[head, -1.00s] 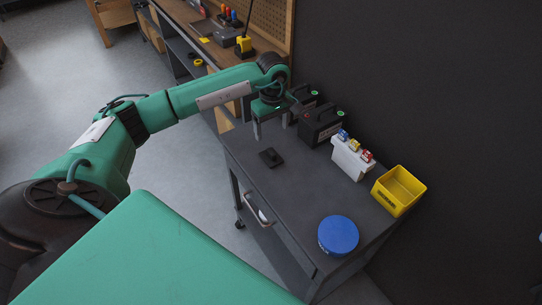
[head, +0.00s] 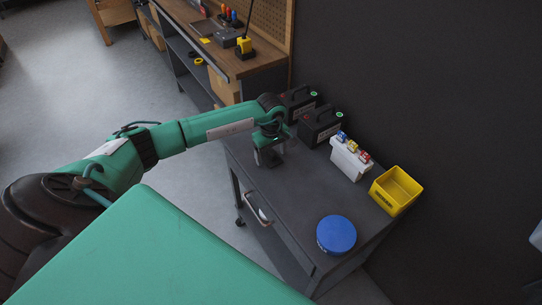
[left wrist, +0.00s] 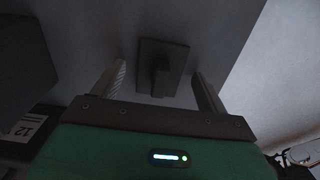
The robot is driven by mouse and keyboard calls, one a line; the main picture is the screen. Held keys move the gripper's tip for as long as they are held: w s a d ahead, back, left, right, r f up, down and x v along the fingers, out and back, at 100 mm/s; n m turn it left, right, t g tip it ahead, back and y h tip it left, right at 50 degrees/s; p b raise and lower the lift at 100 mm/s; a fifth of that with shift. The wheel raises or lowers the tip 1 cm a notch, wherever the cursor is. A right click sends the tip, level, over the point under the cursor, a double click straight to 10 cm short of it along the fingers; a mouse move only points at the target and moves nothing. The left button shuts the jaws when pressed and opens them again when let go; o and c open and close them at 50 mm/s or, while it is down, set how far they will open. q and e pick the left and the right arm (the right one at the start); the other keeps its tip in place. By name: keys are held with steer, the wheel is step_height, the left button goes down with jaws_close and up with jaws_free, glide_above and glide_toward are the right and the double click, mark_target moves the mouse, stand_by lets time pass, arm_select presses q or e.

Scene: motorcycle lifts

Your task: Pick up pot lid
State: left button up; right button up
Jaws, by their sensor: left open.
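The pot lid is a small dark square plate with a raised block-like handle, lying on the grey cart top (head: 300,190). It shows clearly in the left wrist view (left wrist: 162,66). In the head view it is mostly hidden behind my left gripper (head: 269,157). That gripper is open and points down over the lid. In the left wrist view its two fingers (left wrist: 158,82) stand on either side of the handle, with gaps visible and no contact seen. My right gripper is in neither view.
Two black batteries (head: 320,125) stand close behind the gripper along the wall. A white box with coloured caps (head: 350,160), a yellow bin (head: 396,190) and a blue round container (head: 336,235) stand farther right. The cart's middle is clear.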

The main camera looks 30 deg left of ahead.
arm_select(q)
steer(key=c, duration=1.1)
steer(key=shift+o, duration=0.2)
steer(key=shift+r, duration=0.15)
